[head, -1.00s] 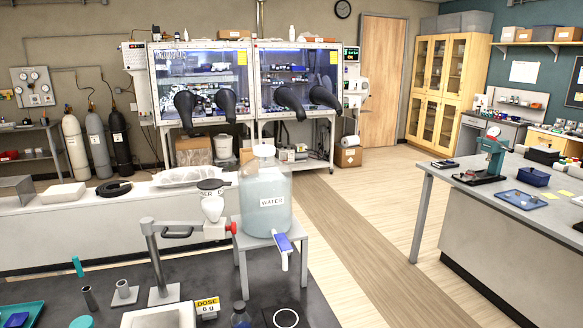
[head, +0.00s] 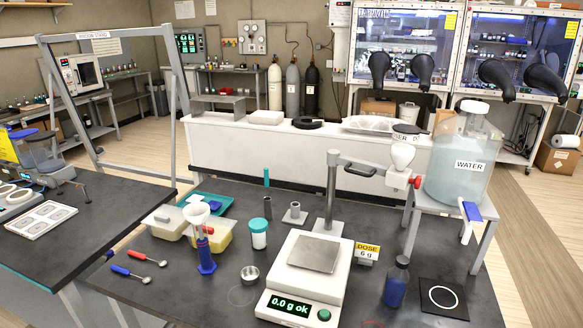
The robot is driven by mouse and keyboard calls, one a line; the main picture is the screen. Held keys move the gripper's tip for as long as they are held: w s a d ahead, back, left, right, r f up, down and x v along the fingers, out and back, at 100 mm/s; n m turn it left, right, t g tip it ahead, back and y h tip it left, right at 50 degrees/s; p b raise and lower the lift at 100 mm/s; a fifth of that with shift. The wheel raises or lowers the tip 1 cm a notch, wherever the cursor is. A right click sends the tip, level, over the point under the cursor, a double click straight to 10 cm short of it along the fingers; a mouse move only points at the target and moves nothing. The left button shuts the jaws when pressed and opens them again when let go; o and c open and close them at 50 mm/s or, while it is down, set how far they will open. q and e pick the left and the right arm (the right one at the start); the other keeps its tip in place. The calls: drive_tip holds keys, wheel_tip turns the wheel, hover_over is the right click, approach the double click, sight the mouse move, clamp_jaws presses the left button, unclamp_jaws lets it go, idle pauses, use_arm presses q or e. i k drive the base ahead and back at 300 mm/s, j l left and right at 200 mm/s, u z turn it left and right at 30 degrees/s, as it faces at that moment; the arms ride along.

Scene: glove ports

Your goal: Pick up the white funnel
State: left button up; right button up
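A white funnel (head: 197,211) sits at the top of a slim stand with a blue base (head: 206,262), left of centre on the dark table. Its wide mouth faces up. A little red shows just under it. A second white funnel-shaped vessel (head: 402,156) with a dark lid hangs on the grey arm of a post, further right. Neither of my grippers shows in the head view.
Around the funnel stand are yellowish tubs (head: 214,240), a teal-lidded jar (head: 259,233), a small metal cup (head: 250,274) and two spoons (head: 133,272). A scale (head: 306,280) reading 0.0 g, a blue bottle (head: 397,283) and a water jug (head: 462,160) stand to the right.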

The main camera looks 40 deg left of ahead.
sight(197, 213)
drive_tip(key=u, duration=1.75)
